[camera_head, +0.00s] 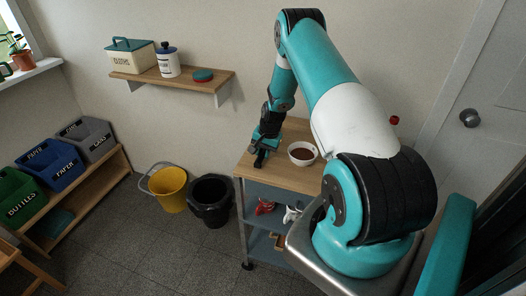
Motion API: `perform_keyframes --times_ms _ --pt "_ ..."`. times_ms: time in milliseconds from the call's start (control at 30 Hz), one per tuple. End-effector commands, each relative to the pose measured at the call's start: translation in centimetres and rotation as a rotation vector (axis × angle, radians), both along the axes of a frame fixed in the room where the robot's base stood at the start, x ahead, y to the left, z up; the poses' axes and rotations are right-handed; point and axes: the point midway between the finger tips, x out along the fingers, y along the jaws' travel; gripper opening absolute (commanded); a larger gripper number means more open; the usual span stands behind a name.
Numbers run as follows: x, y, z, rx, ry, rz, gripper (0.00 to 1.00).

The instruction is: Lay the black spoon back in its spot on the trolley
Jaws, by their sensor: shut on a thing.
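The trolley (283,178) has a light wooden top and blue-grey lower shelves. My gripper (261,158) points down at the left part of the trolley top, left of a white bowl (302,161) with brown contents. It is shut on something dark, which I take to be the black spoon. The spoon's outline cannot be told apart from the dark gripper fingers at this size. Whether it touches the wood cannot be told. No marked spot for the spoon shows on the top; my arm hides the back right part.
A red item (265,207) and a white item (292,214) lie on the trolley's upper lower shelf. A black bin (211,203) and a yellow bucket (170,191) stand left of the trolley. A wall shelf (187,85) hangs behind. The top's front strip is clear.

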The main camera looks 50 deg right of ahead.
Motion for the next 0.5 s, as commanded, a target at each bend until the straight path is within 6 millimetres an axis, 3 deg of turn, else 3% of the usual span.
perform_keyframes --times_ms 167,200,300,500 --pt "-0.01 0.00 -0.42 0.000 0.000 0.000 0.00" --pt "-0.01 0.00 -0.35 0.000 0.000 0.000 0.29" --pt "-0.02 -0.01 -0.27 0.000 0.000 0.000 0.50" --pt "-0.02 -0.01 -0.26 0.000 0.000 0.000 0.50"
